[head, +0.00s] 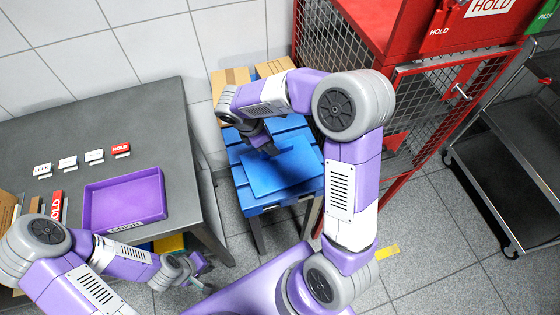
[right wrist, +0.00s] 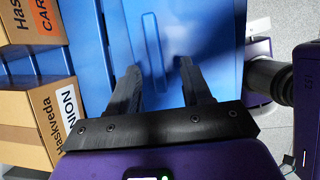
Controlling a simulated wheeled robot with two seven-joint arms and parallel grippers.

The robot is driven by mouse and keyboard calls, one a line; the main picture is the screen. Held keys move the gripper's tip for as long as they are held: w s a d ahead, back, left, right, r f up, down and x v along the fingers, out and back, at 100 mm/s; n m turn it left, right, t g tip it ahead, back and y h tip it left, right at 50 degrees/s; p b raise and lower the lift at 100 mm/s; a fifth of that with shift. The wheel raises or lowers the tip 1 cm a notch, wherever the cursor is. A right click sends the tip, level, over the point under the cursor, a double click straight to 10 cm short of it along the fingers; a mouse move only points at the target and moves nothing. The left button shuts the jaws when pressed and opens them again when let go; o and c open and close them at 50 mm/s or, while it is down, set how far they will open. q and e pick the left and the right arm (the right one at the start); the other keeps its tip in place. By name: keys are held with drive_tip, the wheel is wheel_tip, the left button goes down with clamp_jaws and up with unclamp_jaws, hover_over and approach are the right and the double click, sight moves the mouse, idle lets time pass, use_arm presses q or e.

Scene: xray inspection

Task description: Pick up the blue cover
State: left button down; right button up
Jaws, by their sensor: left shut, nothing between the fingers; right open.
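My left gripper (head: 205,277) is shut and empty at the table's front edge.
Cardboard boxes (right wrist: 25,125) stand close left of the right gripper. A purple tray (head: 125,200) and small label cards sit on the grey table (head: 150,115). A red mesh cage (head: 425,105) stands right of the stand, with a metal cart (head: 515,175) beyond it.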

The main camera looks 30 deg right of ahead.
sight(282, 163)
drive_tip(key=x, duration=0.1)
drive_tip(key=b+x, duration=0.1)
drive_tip(key=x, duration=0.2)
drive_tip(key=shift+w+d+f+b, duration=0.2)
drive_tip(key=shift+w+f+b, duration=0.05)
drive_tip(key=shift+f+b, duration=0.1)
drive_tip(key=shift+c, duration=0.5)
clamp_jaws()
